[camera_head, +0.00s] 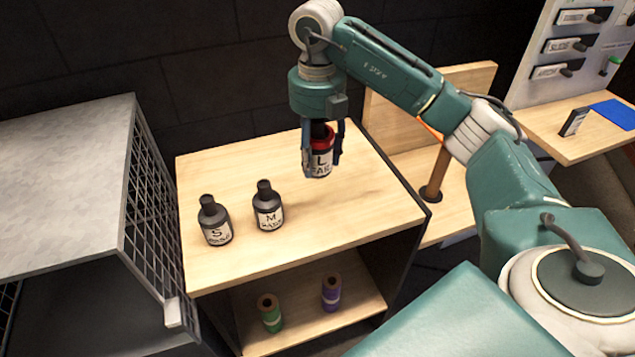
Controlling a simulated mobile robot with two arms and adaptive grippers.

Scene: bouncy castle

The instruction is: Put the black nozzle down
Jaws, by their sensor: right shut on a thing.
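My right gripper (323,162) comes down from above over the wooden table. It is shut on a nozzle marked L (319,167), which has a white label and a red band near its dark top. The nozzle is upright between the fingers; I cannot tell whether its base touches the table. Two black nozzles stand upright on the table to the left: one marked S (216,222) and one marked M (268,207). My left gripper is not in view.
The wooden table top (345,212) is clear at its front right. A lower shelf (297,322) holds a green roll (270,313) and a purple roll (331,293). A grey mesh-sided cabinet (152,235) stands close on the left. A panel with labelled holders (573,40) is at the far right.

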